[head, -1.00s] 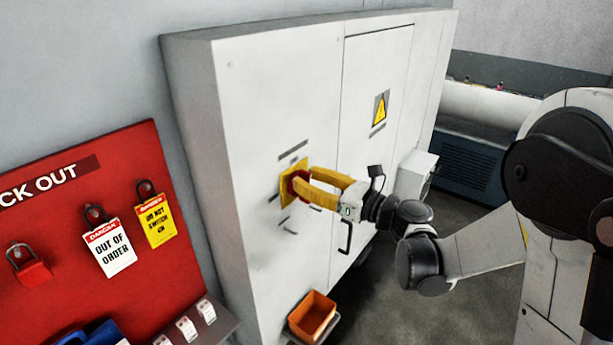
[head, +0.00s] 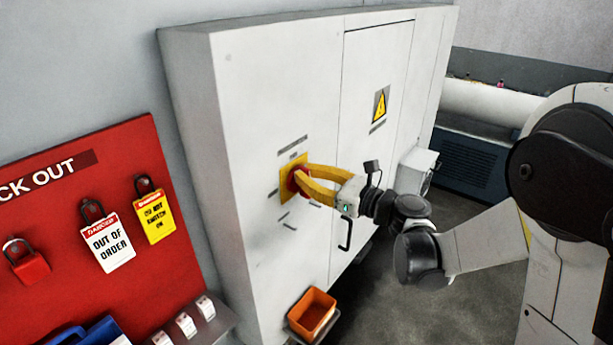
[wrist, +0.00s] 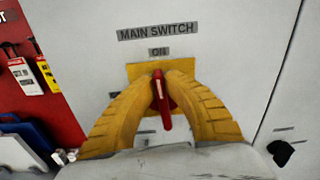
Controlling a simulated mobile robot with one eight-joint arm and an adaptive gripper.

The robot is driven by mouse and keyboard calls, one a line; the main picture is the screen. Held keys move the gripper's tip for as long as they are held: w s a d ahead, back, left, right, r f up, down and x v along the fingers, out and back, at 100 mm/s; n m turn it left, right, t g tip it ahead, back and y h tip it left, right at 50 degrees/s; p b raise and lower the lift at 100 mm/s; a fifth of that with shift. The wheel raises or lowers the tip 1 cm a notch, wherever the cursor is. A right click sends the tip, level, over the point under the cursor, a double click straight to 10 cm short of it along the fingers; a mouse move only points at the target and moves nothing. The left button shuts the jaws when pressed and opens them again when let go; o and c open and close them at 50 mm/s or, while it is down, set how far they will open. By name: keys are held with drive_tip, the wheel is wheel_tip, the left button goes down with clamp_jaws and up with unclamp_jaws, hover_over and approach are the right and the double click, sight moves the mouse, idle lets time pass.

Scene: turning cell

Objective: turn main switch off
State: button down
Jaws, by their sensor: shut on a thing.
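The main switch is a red rotary handle (wrist: 161,101) on a yellow plate (wrist: 135,70), set in the front of the grey cabinet. In the wrist view the handle stands nearly upright, under the labels "MAIN SWITCH" (wrist: 158,31) and "ON" (wrist: 159,52). My gripper (wrist: 160,90) has its yellow fingers shut on the handle, one on each side. In the head view my gripper (head: 302,184) reaches the switch from the right and its fingers hide part of the red handle. The lower part of the plate is hidden by the fingers.
The cabinet (head: 270,90) has a warning sign (head: 380,105) and a door handle (head: 346,236). A red lockout board (head: 60,215) with padlocks and tags hangs at left. An orange bin (head: 312,312) sits low in front of the cabinet.

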sight(292, 186)
drive_tip(key=n+b, duration=0.2)
drive_tip(key=n, duration=0.1)
drive_tip(key=s+n+b, duration=0.1)
drive_tip(key=n, duration=0.2)
drive_tip(key=a+f+n+b, duration=0.1)
drive_tip(key=n+b, duration=0.1)
drive_tip(key=shift+s+a+f+n+b, duration=0.1)
drive_tip(key=shift+s+n+b, duration=0.2)
drive_tip(key=shift+n, duration=0.1)
drive_tip(key=n+b, duration=0.1)
drive_tip(key=n, duration=0.1)
drive_tip(key=f+n+b, duration=0.1)
drive_tip(key=n, duration=0.1)
drive_tip(key=shift+s+a, duration=0.15)
drive_tip(key=shift+f+n+b, duration=0.15)
drive_tip(key=shift+n+b, duration=0.3)
drive_tip(key=shift+n, duration=0.55)
drive_tip(key=shift+f+n+b, duration=0.15)
drive_tip(key=shift+n+b, duration=0.25)
drive_tip(key=shift+n, duration=0.6)
drive_tip(key=c, duration=1.5)
unclamp_jaws()
drive_tip(key=shift+a, duration=0.1)
drive_tip(key=shift+o, duration=0.2)
